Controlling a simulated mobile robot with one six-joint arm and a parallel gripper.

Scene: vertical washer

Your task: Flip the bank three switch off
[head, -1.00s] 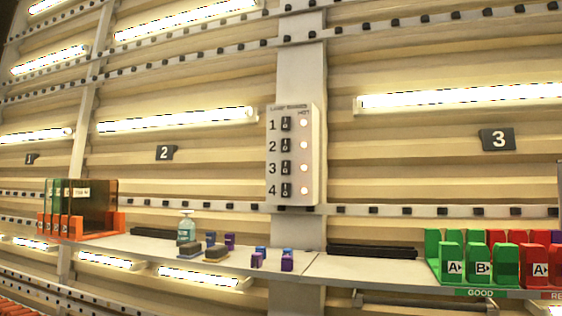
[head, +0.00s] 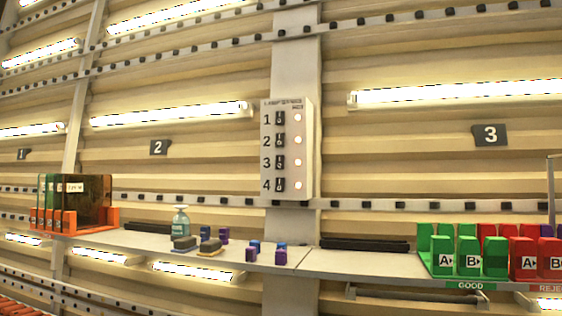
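A pale switch panel (head: 289,150) is fixed to the grey upright in the middle of the head view. It has rows numbered 1 to 4, each with a small black switch and a glowing round light. The row 3 switch (head: 281,162) is the third from the top, and its light (head: 298,163) is lit. The lights of the other rows are lit too. The switches are too small to tell which way each is tipped. My gripper is not in view.
A shelf (head: 330,264) runs below the panel. On it stand an orange rack (head: 75,222) with tinted plates, a bottle (head: 181,222), small blue and purple blocks, and green (head: 468,257) and red bins (head: 524,260) at right. The space before the panel looks clear.

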